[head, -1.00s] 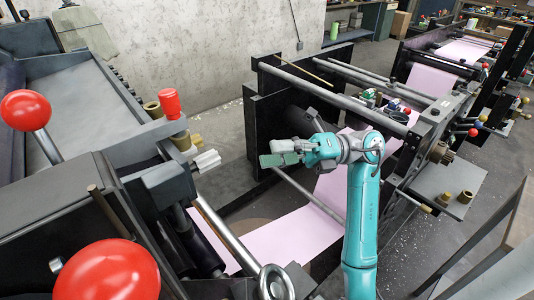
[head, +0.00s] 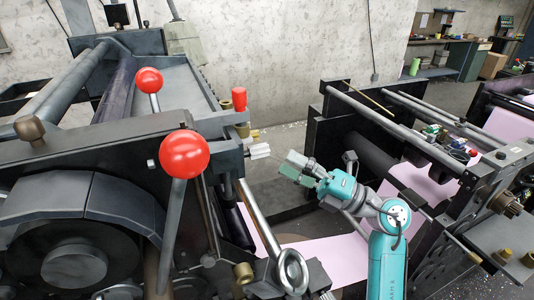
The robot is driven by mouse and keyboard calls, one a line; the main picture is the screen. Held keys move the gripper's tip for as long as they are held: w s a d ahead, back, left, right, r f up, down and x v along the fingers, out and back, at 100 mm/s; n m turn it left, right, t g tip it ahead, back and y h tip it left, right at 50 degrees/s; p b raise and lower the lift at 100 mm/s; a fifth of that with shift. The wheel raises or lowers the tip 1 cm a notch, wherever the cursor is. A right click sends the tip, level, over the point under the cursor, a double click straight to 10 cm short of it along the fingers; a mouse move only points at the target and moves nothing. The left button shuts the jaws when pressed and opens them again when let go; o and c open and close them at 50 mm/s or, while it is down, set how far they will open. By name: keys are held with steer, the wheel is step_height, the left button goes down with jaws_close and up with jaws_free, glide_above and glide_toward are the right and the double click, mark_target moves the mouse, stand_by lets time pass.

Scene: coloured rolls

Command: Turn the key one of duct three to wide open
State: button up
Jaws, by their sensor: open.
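My gripper (head: 292,166) is in the middle of the head view at the end of my teal arm, pointing left. Its grey and green fingers are apart with nothing between them. A pale, ridged knob (head: 258,151) sticks out from the side of the left machine, left of my fingertips, with a gap between them in the picture. A red cylindrical knob (head: 239,98) stands above it. I cannot tell which part is key one of duct three; no duct markings are readable.
The left press (head: 100,190) has two red ball levers, the nearer ball (head: 184,154) large in front. A steel bar ends in a ring (head: 292,271) below my gripper. Pink paper (head: 335,258) runs low between the machines. Another press section (head: 440,150) stands at right.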

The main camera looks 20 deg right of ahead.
mark_target(266, 153)
steer(key=x, duration=0.6)
steer(key=shift+w+a+r, duration=0.15)
steer(key=shift+w, duration=0.05)
jaws_close()
